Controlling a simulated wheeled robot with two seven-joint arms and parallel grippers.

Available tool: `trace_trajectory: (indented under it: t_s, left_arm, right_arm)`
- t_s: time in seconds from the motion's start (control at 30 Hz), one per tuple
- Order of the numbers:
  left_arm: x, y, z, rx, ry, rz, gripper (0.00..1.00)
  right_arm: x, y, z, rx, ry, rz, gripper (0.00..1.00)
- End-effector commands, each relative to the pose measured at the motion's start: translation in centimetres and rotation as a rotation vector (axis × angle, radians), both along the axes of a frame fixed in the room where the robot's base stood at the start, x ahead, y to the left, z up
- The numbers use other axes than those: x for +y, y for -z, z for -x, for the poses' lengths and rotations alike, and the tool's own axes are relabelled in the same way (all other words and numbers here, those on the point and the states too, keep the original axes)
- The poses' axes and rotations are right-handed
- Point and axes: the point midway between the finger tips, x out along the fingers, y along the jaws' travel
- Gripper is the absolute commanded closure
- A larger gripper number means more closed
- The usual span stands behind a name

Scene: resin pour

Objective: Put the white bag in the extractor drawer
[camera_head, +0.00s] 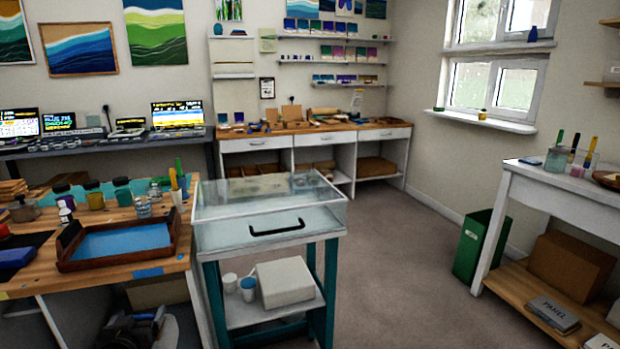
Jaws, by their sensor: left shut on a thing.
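The extractor (270,205) is a clear-lidded box on a teal-legged stand, with a black handle (277,228) on its front. Its drawer appears shut. A white, blocky thing (285,283) lies on the stand's lower shelf; I cannot tell whether it is the white bag. No other likely bag shows. A dark and grey form at the bottom edge, below the left bench, seems to be my left gripper (140,330). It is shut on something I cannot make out. It is left of the stand and apart from it. My right gripper is not in view.
The left bench holds a wooden tray (75,262) with a blue sheet, jars (93,195) and cups. Two cups (247,288) stand on the stand's shelf. A green bin (478,245) and white table (540,190) are at right. The floor between is clear.

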Motion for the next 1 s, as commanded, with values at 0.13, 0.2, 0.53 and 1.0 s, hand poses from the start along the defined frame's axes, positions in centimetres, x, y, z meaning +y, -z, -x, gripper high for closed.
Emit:
trace_trajectory:
  t_s: [0.13, 0.2, 0.53, 1.0]
  left_arm:
    - [-3.6, -1.2, 1.1, -0.003, 0.058, 0.005, 0.52]
    - [-5.4, -1.8, 1.8, -0.003, 0.087, 0.006, 0.52]
    - [-15.8, -6.5, 7.7, -0.006, 0.241, 0.012, 0.52]
    - [-19.5, -9.8, 12.6, -0.001, 0.242, 0.01, 0.52]
  right_arm:
    - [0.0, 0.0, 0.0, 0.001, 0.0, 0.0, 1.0]
    - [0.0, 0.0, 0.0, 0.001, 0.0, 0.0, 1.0]
    - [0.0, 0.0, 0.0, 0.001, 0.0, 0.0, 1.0]
    - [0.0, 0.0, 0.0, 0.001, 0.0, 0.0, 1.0]
